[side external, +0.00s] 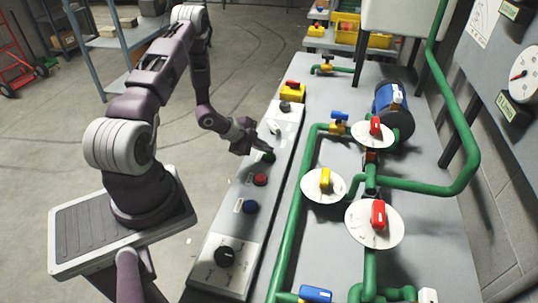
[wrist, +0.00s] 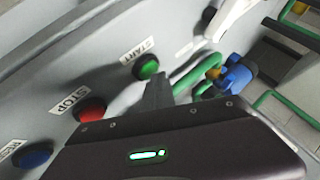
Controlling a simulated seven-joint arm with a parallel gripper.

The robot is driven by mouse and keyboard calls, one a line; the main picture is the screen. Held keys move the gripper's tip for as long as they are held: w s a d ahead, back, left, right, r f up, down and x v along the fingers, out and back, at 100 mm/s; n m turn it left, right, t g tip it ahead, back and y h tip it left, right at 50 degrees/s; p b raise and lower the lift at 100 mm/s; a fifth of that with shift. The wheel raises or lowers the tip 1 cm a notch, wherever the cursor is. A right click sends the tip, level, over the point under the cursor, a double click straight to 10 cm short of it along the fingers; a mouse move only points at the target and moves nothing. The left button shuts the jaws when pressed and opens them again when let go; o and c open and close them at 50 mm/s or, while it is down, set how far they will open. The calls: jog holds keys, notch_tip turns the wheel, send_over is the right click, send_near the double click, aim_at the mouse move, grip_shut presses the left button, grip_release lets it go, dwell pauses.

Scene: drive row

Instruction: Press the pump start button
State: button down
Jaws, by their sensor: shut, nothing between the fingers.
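The green start button (wrist: 146,67) stands on the grey sloped control panel, next to a label reading START. In the side view the green button (side external: 268,156) is partly hidden by my gripper (side external: 263,150). My gripper is shut and empty, its fingertips close to the button. In the wrist view the fingertips (wrist: 158,86) show just below and right of the button in the picture.
Green pipes (side external: 297,215) with coloured valve handles and a blue motor (side external: 394,106) stand to the right.

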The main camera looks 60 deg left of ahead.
notch_tip(320, 180, up, 7)
dwell(0.8)
jog(key=shift+f, duration=0.1)
notch_tip(320, 180, up, 13)
jog(key=n+g+y, duration=0.1)
jog(key=n+y, duration=0.1)
jog(key=y, duration=0.2)
send_over(266, 155)
jog(key=w+d, duration=0.1)
jog(key=w, duration=0.2)
jog(key=s+d+r+n+g+y, duration=0.1)
jog(key=s+d+r+n, duration=0.4)
jog(key=r, duration=0.5)
jog(key=s+d+r+n+h, duration=0.1)
jog(key=s+d+r+n, duration=0.1)
jog(key=s+d, duration=0.7)
jog(key=s+d+r+n+g+h, duration=0.1)
jog(key=s+d+r, duration=0.3)
jog(key=s+d, duration=0.5)
jog(key=s+h, duration=0.1)
jog(key=s, duration=0.1)
jog(key=shift+s+d+n+h, duration=0.3)
jog(key=shift+n, duration=0.1)
